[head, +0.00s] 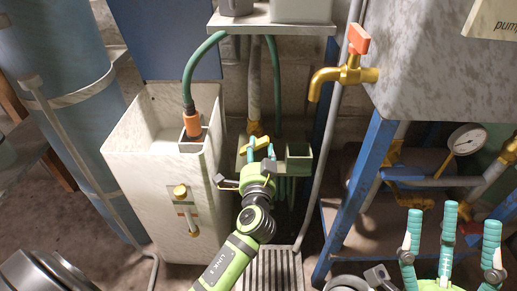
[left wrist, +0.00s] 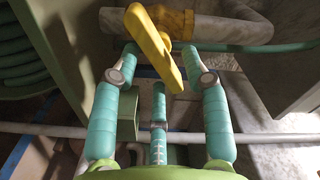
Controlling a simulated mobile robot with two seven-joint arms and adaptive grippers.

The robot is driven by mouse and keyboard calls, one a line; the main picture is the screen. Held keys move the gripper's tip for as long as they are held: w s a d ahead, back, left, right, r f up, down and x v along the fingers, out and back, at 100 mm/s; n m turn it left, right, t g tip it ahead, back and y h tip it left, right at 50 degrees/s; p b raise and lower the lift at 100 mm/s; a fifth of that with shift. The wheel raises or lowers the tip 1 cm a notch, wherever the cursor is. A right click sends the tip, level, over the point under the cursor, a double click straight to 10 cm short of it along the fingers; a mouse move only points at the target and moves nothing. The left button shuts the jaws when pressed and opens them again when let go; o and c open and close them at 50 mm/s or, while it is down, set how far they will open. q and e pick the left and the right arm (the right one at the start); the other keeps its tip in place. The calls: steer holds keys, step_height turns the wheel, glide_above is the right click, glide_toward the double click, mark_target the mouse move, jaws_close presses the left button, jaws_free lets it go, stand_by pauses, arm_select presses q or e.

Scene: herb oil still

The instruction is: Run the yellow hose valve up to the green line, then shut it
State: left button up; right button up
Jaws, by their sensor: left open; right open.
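The yellow hose valve's lever (left wrist: 155,45) is long and slanted in the left wrist view, on a yellow body (left wrist: 175,22) on a grey pipe. In the head view the yellow valve (head: 258,143) is partly covered by my left gripper (head: 257,163). In the left wrist view the left gripper (left wrist: 158,75) is open, with fingers on both sides of the lever; contact cannot be told. My right gripper (head: 450,250) is open and empty at lower right. The pale tank (head: 140,185) carries a gauge (head: 187,210) with yellow fittings; its green line and level are too small to tell.
A green hose (head: 197,60) runs into the tank top through an orange nozzle (head: 192,124). A brass tap with an orange handle (head: 358,40), a blue frame (head: 362,180) and a pressure dial (head: 466,139) stand right. A floor grate (head: 272,268) lies below.

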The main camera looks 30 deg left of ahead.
arm_select(q)
steer(key=shift+w+a, duration=0.3)
steer(key=shift+w, duration=0.3)
jaws_close()
